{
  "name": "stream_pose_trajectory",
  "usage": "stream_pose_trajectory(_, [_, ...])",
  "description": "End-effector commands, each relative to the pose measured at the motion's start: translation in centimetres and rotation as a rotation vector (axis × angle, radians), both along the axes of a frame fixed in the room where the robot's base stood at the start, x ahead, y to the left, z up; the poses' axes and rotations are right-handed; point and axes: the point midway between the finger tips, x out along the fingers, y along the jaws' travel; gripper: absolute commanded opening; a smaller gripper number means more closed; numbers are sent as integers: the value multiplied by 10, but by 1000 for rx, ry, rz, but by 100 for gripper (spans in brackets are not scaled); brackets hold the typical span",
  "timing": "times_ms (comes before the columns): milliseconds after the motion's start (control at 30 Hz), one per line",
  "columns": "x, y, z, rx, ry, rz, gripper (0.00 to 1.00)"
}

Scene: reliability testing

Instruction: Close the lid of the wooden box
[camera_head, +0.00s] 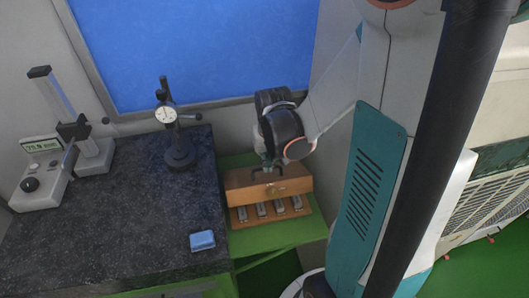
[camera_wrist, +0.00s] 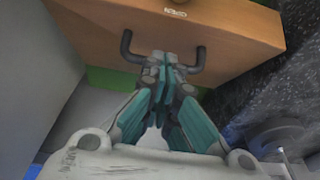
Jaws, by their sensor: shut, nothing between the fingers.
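The wooden box (camera_head: 243,216) stands on a green surface at the right end of the dark bench. Its lid (camera_head: 292,187) is raised, and several metal pieces show in the box below it. The lid's dark handle (camera_wrist: 126,46) shows in the wrist view, with its middle hidden behind my fingers. My gripper (camera_wrist: 164,66) is shut and empty, its tips at the handle between its two ends. I cannot tell whether they touch it. In the head view my gripper (camera_head: 268,164) is just above the lid, partly hidden by my wrist.
A dark granite slab (camera_head: 110,210) fills the left, with a blue block (camera_head: 202,240) near its front right corner. A dial gauge stand (camera_head: 178,150) stands at its back. A height gauge (camera_head: 80,140) is at the far left. A wall rises close behind the box.

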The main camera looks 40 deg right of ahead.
Motion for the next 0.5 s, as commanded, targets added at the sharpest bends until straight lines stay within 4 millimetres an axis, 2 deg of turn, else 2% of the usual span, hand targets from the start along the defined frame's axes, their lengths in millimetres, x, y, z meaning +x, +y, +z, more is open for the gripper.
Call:
stream_pose_trajectory(333, [-32,13,-21,-72,-174,1,0])
stream_pose_trajectory(500, [-45,19,-32,-71,-170,0,0])
